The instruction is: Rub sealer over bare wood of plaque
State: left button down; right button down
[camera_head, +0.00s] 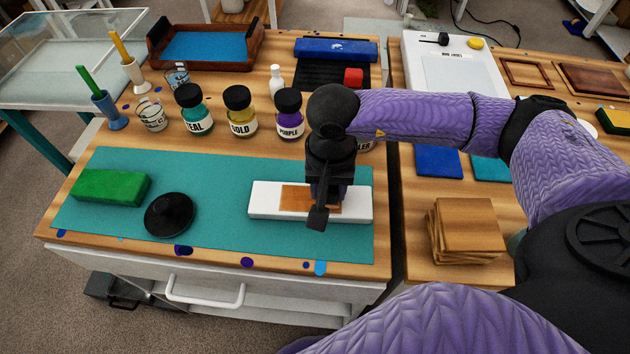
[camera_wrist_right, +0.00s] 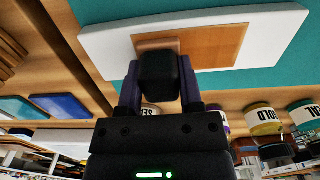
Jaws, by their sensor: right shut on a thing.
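The plaque (camera_head: 263,205) is a white board with a bare brown wood patch (camera_head: 293,199) in its middle. It lies on the teal mat (camera_head: 215,215). My right gripper (camera_head: 320,200) is over the right part of the patch and hides some of it. In the wrist view, my right gripper (camera_wrist_right: 160,92) is shut on a dark block-shaped applicator (camera_wrist_right: 159,75) with a tan edge at the wood patch (camera_wrist_right: 200,46). I cannot tell whether it touches the wood. The sealer jar (camera_head: 365,147) is mostly hidden behind my right arm. My left gripper is not in view.
A green block (camera_head: 110,187) and a round black object (camera_head: 169,213) sit on the mat's left. Teal (camera_head: 194,115), gold (camera_head: 240,113) and purple (camera_head: 289,116) jars stand behind it. Stacked wooden squares (camera_head: 468,227) lie to the right. The mat between the black object and plaque is clear.

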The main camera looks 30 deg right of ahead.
aim_at(278, 199)
jog(key=shift+s+d+f, duration=0.1)
jog(key=shift+s+d, duration=0.3)
jog(key=shift+d, duration=0.2)
jog(key=shift+s+d, duration=0.35)
jog(key=shift+d, duration=0.3)
jog(key=shift+w+a+b, duration=0.35)
jog(key=shift+w+a, duration=0.05)
jog(key=shift+a, duration=0.25)
jog(key=shift+w+a+b, duration=0.35)
jog(key=shift+a, duration=0.25)
jog(key=shift+w+a+b, duration=0.25)
jog(key=shift+w+a, duration=0.15)
jog(key=shift+a, duration=0.3)
jog(key=shift+w+a+b, duration=0.25)
jog(key=shift+w+a, duration=0.2)
jog(key=shift+a, duration=0.2)
jog(key=shift+w+a+b, duration=0.25)
jog(key=shift+w+a, duration=0.15)
jog(key=shift+a, duration=0.3)
jog(key=shift+w+a+f+b, duration=0.1)
jog(key=shift+w+a+b, duration=0.35)
jog(key=shift+a, duration=0.2)
jog(key=shift+w+a+b, duration=0.35)
jog(key=shift+a+b, duration=0.05)
jog(key=shift+a, duration=0.25)
jog(key=shift+w+a+r, duration=0.2)
jog(key=shift+a, duration=0.1)
